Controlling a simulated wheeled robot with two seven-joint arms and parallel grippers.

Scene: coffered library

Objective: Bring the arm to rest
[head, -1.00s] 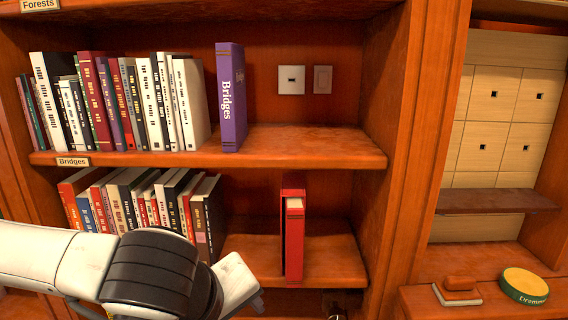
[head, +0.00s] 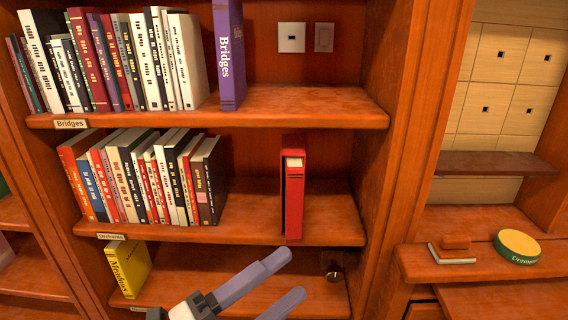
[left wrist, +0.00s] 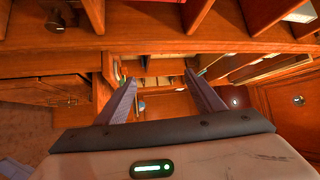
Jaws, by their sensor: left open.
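My left gripper (head: 275,284) is open and empty in the head view, in front of the lowest visible shelf. Its two grey fingers also show apart in the left wrist view (left wrist: 160,95), with nothing between them. Only the gripper and a bit of its wrist show at the bottom of the head view; the rest of the arm is out of frame. My right gripper is in neither view.
A purple book (head: 229,55) stands on the upper shelf and a red book (head: 293,198) on the middle one, each right of a book row. A yellow book (head: 128,268) stands on the lowest visible shelf. A green-and-yellow round tin (head: 518,246) sits on the right ledge.

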